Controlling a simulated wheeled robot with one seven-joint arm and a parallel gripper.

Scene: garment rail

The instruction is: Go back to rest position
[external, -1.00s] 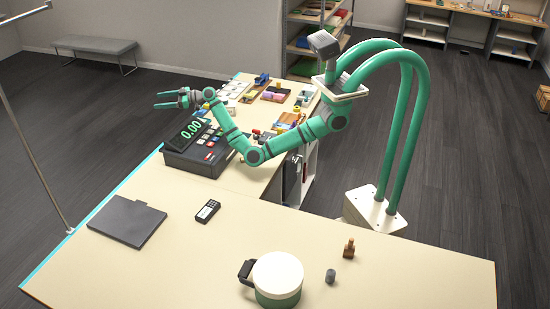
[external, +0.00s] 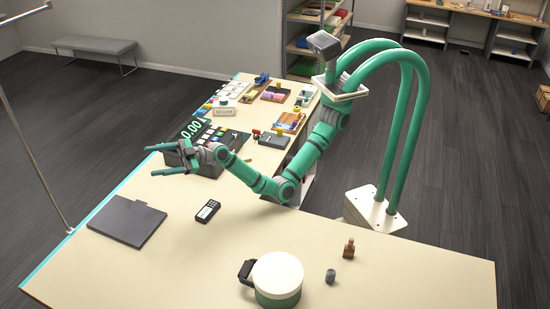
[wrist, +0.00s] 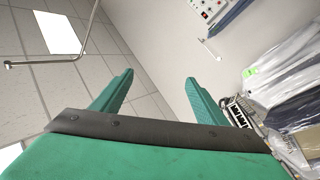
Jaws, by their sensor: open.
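My gripper (external: 158,159) is in front of the cash register (external: 207,167) in the external view, raised above the table (external: 150,248). Its green fingers point left and are apart, with nothing between them. In the wrist view the two fingers (wrist: 158,92) are spread and empty, with ceiling and wall behind them. My arm is bent, its elbow low over the inner corner of the table. The arm hides part of the register.
A dark flat pad (external: 127,221), a card reader (external: 207,211), a white-lidded pot (external: 278,279), a small brown bottle (external: 349,248) and a grey cylinder (external: 330,276) stand on the table. A metal rail (external: 35,150) stands left. Bagged garments (wrist: 290,90) show in the wrist view.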

